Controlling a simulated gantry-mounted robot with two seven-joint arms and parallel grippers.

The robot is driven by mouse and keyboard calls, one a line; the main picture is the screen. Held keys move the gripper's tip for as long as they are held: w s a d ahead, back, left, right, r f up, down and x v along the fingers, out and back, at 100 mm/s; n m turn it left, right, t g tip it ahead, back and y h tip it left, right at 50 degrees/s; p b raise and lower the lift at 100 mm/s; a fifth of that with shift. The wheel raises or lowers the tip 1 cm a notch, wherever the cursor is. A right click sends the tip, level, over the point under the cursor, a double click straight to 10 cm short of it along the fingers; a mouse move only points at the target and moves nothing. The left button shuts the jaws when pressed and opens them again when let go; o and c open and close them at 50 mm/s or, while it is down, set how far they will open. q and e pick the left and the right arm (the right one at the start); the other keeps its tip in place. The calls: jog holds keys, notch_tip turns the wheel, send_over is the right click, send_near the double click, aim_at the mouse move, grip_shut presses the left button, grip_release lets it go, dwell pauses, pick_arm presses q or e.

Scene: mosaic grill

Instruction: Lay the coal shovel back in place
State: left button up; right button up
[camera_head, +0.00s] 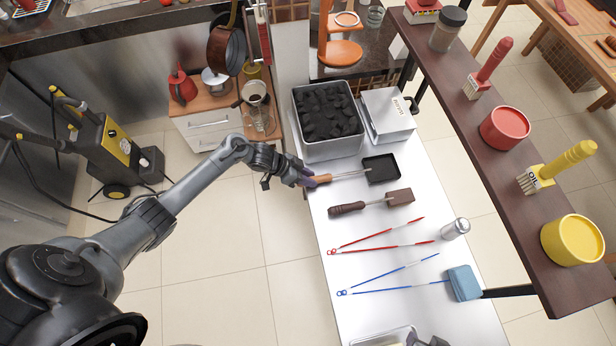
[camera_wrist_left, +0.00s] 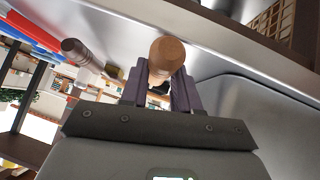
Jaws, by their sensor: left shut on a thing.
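The coal shovel (camera_head: 381,168) has a black square pan and a wooden handle. In the head view it lies at the white table's far end, just in front of the coal bin, pan to the right. My left gripper (camera_head: 309,177) is shut on the handle's left end, near the table's left edge. In the left wrist view the round wooden handle end (camera_wrist_left: 167,56) sits between the purple fingers (camera_wrist_left: 160,88). I cannot tell whether the pan touches the table.
A metal bin of coal (camera_head: 328,115) and a white box (camera_head: 388,112) stand behind the shovel. A brown-handled scraper (camera_head: 372,203), red tongs (camera_head: 380,246), blue tongs (camera_head: 390,275) and a shaker (camera_head: 455,229) lie or stand nearer. A raised brown shelf (camera_head: 480,130) runs along the right.

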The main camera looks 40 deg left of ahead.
pick_arm(q)
jog(key=o, duration=1)
jog(key=shift+s+a+r, duration=0.1)
jog(key=shift+a+r, duration=0.1)
jog(key=p+v, duration=0.2)
jog(key=v, duration=0.9)
jog(key=s+d+t+y, duration=0.2)
jog(key=s+d+y, duration=0.15)
jog(key=d, duration=0.55)
jog(key=s+r+n+g+y, duration=0.1)
jog(key=s+r, duration=0.1)
jog(key=s, duration=0.3)
jog(key=s+d+r+n+g+y, duration=0.1)
jog(key=s+r+n, duration=0.1)
jog(key=s, duration=0.3)
jog(key=s+d+r+n+g+y, duration=0.1)
jog(key=s+r+n, duration=0.1)
jog(key=s, duration=0.3)
jog(key=shift+s+d+r+g+y, duration=0.1)
jog(key=shift+r+g+y, duration=0.1)
jog(key=shift+r, duration=0.15)
jog(key=shift+s+d+r+g+y, duration=0.1)
jog(key=shift+r+g+y, duration=0.1)
jog(key=shift+r, duration=0.15)
